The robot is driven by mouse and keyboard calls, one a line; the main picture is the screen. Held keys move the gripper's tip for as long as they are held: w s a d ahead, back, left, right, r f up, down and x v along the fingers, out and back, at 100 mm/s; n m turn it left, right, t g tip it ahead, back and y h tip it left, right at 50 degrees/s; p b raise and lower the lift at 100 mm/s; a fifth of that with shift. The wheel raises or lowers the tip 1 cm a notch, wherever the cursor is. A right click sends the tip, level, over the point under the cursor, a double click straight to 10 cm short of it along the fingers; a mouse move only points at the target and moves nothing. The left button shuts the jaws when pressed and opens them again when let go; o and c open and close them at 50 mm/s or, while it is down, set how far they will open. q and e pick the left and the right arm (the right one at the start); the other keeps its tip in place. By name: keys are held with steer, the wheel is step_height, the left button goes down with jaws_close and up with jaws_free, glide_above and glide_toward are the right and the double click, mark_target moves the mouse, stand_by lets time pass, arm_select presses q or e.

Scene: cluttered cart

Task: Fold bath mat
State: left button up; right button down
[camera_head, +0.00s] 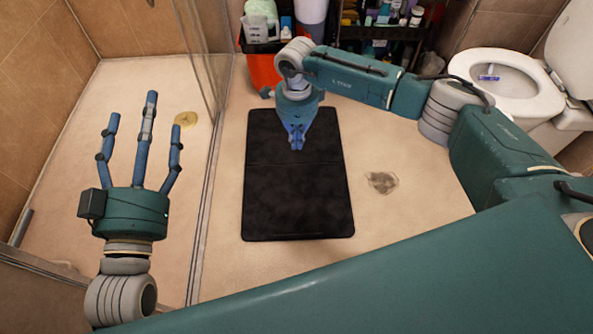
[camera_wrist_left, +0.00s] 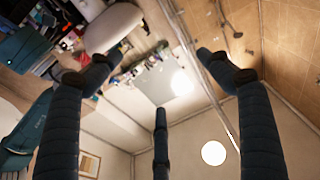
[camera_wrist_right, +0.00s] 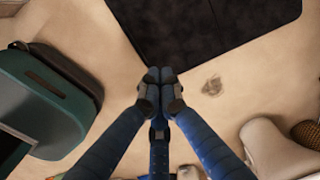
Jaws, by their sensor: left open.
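The black bath mat (camera_head: 290,195) lies flat and unfolded on the floor, with a faint crease line across it. Part of it also shows in the right wrist view (camera_wrist_right: 210,25). My right gripper (camera_head: 297,143) points down over the far half of the mat, its fingers drawn together. In the right wrist view its fingertips (camera_wrist_right: 160,76) meet in front of a mat corner; no mat material shows between them, and I cannot tell their height. My left gripper (camera_head: 146,125) is open and empty, fingers spread upward, left of the mat. Its fingers also show in the left wrist view (camera_wrist_left: 160,85).
A toilet (camera_head: 505,85) stands at the right. A shelf with bottles (camera_head: 385,25) and an orange bin (camera_head: 262,70) are behind the mat. A glass shower partition (camera_head: 205,60) stands left of it. A drain (camera_head: 381,183) lies in clear floor to the right.

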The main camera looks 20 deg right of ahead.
steer(key=r, duration=0.1)
steer(key=w+r+p, duration=0.1)
steer(key=r, duration=0.1)
steer(key=w+r, duration=0.1)
steer(key=r, duration=0.1)
steer(key=shift+w+d+r+p, duration=0.1)
steer(key=shift+d+r+p, duration=0.1)
steer(key=shift+d+p, duration=0.1)
arm_select(q)
step_height(320, 180, down, 9)
steer(key=a+g+y, duration=0.1)
steer(key=g, duration=0.3)
steer(key=shift+s+a+g, duration=0.2)
steer(key=shift+s+g, duration=0.1)
steer(key=shift+s, duration=0.05)
arm_select(e)
steer(key=c, duration=1.7)
jaws_free()
arm_select(q)
steer(key=shift+f, duration=0.1)
